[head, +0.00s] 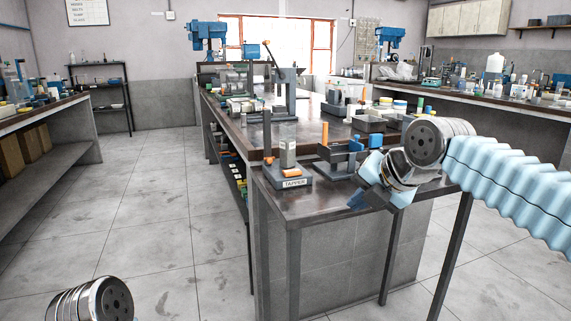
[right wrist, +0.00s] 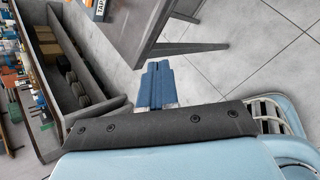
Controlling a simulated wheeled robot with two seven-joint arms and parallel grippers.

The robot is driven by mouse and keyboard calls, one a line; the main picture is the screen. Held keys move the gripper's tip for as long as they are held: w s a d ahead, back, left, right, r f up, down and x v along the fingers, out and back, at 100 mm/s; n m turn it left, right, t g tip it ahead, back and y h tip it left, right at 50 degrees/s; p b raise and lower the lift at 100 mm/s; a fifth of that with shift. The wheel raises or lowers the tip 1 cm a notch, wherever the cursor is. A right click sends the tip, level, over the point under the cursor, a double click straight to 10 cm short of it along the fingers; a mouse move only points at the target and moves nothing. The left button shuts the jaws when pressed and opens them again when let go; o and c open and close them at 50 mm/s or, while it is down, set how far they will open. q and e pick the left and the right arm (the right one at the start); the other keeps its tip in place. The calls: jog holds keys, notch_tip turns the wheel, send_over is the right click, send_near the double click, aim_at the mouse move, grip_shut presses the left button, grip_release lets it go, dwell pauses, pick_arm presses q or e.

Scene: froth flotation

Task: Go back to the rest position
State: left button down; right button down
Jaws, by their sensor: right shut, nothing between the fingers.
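My right gripper (head: 357,201) is at the right of the head view, in front of the near bench corner, with its blue fingers tipped down. In the right wrist view the two blue fingers (right wrist: 155,72) lie together, shut and empty. The gripper looks close to the bench edge; I cannot tell the exact gap. My left gripper is out of view; only a part of my left arm shows at the bottom left of the head view.
The near bench (head: 297,208) carries a device labelled TAPPER (head: 287,176) and a blue-and-grey fixture (head: 345,154) just left of my right arm. A side bench (head: 40,112) stands at the left. The tiled floor (head: 140,200) between the benches is clear.

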jog(key=a+f+m+g, duration=0.2)
jog(key=f+m, duration=0.5)
jog(key=f, duration=1.1)
jog(key=a+f+m+g, duration=0.2)
jog(key=f+m, duration=0.5)
jog(key=f, duration=1.1)
jog(key=s+f+m+g, duration=0.3)
jog(key=s+f+m, duration=1.4)
jog(key=s+f, duration=0.5)
jog(key=shift+s+d+f+m, duration=0.2)
jog(key=shift+s+f+m, duration=0.15)
jog(key=shift+f, duration=0.2)
jog(key=shift+d, duration=0.1)
